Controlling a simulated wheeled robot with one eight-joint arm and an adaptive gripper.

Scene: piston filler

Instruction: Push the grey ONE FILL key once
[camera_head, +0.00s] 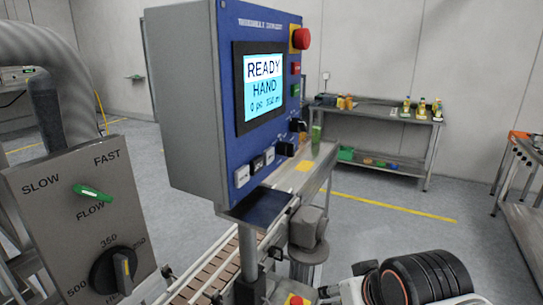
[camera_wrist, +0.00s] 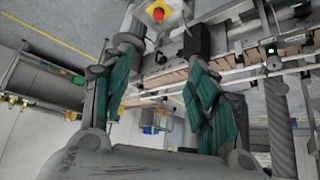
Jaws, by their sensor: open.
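The blue control panel (camera_head: 262,150) stands in the middle of the head view, its screen (camera_head: 264,85) reading READY HAND. Below the screen is a short row of small keys: a light grey key (camera_head: 242,176) at the left, a dark key (camera_head: 258,164), and another light key (camera_head: 270,156). Their labels are too small to read, so I cannot tell which is ONE FILL. My gripper (camera_wrist: 150,75) shows in the wrist view with its teal-padded fingers apart and nothing between them.
A red mushroom button (camera_head: 301,39) and a black knob (camera_head: 287,148) are on the panel. A steel box with FLOW lever (camera_head: 93,193) and dial (camera_head: 116,272) stands left. The conveyor (camera_head: 212,272) runs below. A bench (camera_head: 385,115) stands behind; floor right of the panel is open.

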